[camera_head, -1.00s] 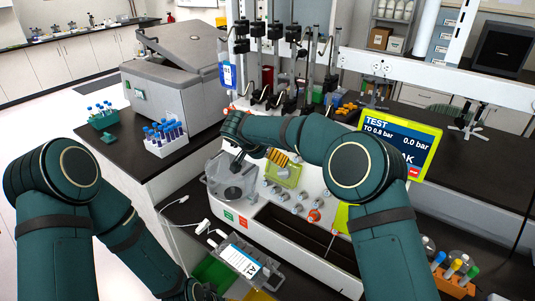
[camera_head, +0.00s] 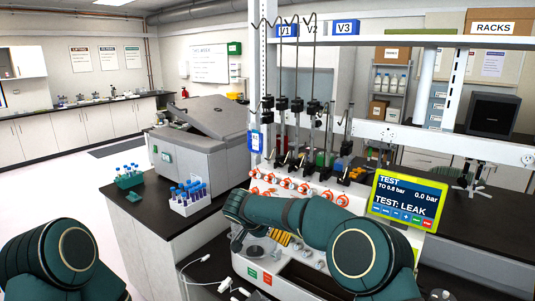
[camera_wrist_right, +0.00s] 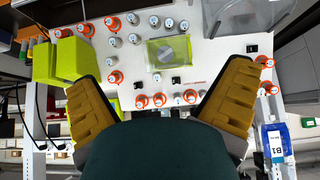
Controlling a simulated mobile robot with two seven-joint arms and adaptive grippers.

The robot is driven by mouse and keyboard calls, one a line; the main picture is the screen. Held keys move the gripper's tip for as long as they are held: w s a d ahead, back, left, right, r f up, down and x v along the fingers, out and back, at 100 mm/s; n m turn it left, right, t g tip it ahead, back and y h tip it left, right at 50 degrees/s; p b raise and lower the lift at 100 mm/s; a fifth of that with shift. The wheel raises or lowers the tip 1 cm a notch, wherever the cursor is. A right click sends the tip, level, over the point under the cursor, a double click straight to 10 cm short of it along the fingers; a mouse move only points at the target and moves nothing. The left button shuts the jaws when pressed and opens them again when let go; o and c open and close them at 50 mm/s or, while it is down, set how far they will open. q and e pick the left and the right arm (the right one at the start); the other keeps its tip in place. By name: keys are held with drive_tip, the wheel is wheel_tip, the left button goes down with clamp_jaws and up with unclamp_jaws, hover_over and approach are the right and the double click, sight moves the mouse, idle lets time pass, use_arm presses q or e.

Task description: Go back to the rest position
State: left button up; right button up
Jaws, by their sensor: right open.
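My right arm crosses the middle of the head view above the white processor (camera_head: 320,195), with its wrist at the left end. My right gripper (camera_wrist_right: 163,78) is open in the right wrist view, its two brown-yellow fingers wide apart over the processor's panel. Nothing is between the fingers in their grip. A lime-green part with a clear window (camera_wrist_right: 168,52) lies on the panel beyond them. In the head view the arm mostly hides this gripper. My left arm shows only its elbow at the lower left; my left gripper is out of view.
The lime-framed display (camera_head: 408,203) reads "TEST: LEAK" and 0.0 bar. Orange-ringed knobs (camera_head: 285,183) line the panel. Hooked poles (camera_head: 297,105) stand behind. A grey lidded machine (camera_head: 190,155), a tube rack (camera_head: 188,203) and a teal rack (camera_head: 130,181) stand left. Open floor lies at far left.

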drive_tip(key=d+f+n+t+b, duration=0.1)
drive_tip(key=d+f+t+b, duration=0.4)
drive_tip(key=f, duration=0.7)
drive_tip(key=s+d+f+n+g+y+b, duration=0.2)
drive_tip(key=s+d+f+n+y, duration=0.1)
drive_tip(key=s+f, duration=0.65)
use_arm(q)
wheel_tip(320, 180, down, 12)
drive_tip(key=b, duration=0.4)
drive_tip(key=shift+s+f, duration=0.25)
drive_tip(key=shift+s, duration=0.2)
use_arm(e)
drive_tip(key=s+f+g+y, duration=0.1)
drive_tip(key=s+f+g, duration=0.1)
drive_tip(key=s+f, duration=0.3)
drive_tip(key=s+d+f+n+g+y, duration=0.1)
drive_tip(key=s+f, duration=0.5)
drive_tip(key=s, duration=0.7)
drive_tip(key=s+f+g+y, duration=0.3)
drive_tip(key=s+f+g, duration=0.1)
drive_tip(key=s, duration=0.5)
drive_tip(key=shift+d+f, duration=0.3)
drive_tip(key=shift+f, duration=0.35)
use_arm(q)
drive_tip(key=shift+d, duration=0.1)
use_arm(e)
drive_tip(key=shift+w, duration=0.1)
